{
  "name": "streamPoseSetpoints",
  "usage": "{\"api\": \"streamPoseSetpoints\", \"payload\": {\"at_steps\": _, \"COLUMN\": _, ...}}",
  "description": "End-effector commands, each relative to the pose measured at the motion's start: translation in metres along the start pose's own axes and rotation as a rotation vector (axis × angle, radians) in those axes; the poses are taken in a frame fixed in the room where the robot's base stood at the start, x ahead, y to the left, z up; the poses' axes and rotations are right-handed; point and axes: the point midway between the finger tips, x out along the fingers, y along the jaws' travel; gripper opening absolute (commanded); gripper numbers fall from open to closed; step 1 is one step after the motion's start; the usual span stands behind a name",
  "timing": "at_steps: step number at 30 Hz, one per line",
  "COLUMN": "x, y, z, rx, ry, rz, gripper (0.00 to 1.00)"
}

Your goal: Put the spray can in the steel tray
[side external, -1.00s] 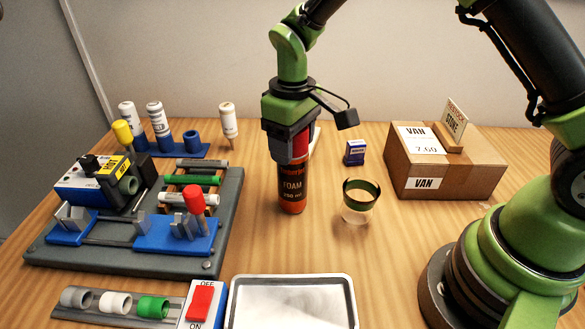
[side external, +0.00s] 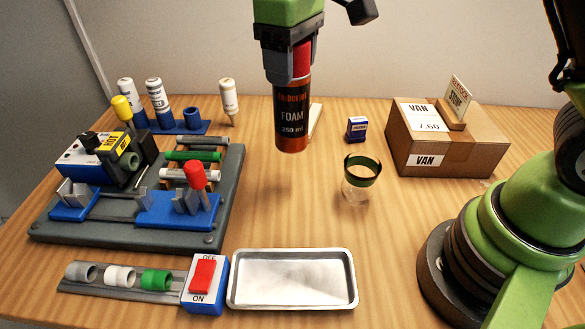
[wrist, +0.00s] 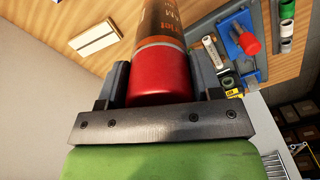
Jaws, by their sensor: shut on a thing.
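The spray can (side external: 292,118) is dark with orange FOAM lettering and a red cap. It hangs upright in the air above the middle of the table in the side view. My gripper (side external: 290,72) is shut on its red cap end. In the wrist view the red cap (wrist: 160,75) sits between the two jaws of my gripper (wrist: 163,85). The steel tray (side external: 237,302) lies flat at the table's front, empty, below and nearer the camera than the can.
A glass jar with a green band (side external: 358,185) stands behind the tray, right of the can. A switch box (side external: 205,284) adjoins the tray's left side. A fixture board (side external: 125,232) fills the left. A cardboard box (side external: 445,150) stands back right.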

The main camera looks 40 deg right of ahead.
Motion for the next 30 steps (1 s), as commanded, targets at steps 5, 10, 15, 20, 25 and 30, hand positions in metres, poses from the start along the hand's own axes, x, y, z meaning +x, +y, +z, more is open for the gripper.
{"api": "streamPoseSetpoints", "payload": {"at_steps": 5, "x": -0.004, "y": -0.056, "z": 0.014, "rx": -0.359, "ry": 0.000, "rz": -0.001, "gripper": 0.12}}
{"api": "streamPoseSetpoints", "payload": {"at_steps": 10, "x": -0.006, "y": -0.120, "z": 0.047, "rx": -0.852, "ry": 0.001, "rz": 0.000, "gripper": 0.12}}
{"api": "streamPoseSetpoints", "payload": {"at_steps": 15, "x": -0.006, "y": -0.160, "z": 0.082, "rx": -1.246, "ry": 0.001, "rz": -0.002, "gripper": 0.12}}
{"api": "streamPoseSetpoints", "payload": {"at_steps": 20, "x": -0.003, "y": -0.175, "z": 0.099, "rx": -1.423, "ry": -0.001, "rz": -0.001, "gripper": 0.12}}
{"api": "streamPoseSetpoints", "payload": {"at_steps": 25, "x": 0.028, "y": -0.176, "z": 0.102, "rx": -1.452, "ry": -0.007, "rz": -0.003, "gripper": 0.12}}
{"api": "streamPoseSetpoints", "payload": {"at_steps": 30, "x": 0.053, "y": -0.176, "z": 0.101, "rx": -1.449, "ry": -0.003, "rz": -0.002, "gripper": 0.12}}
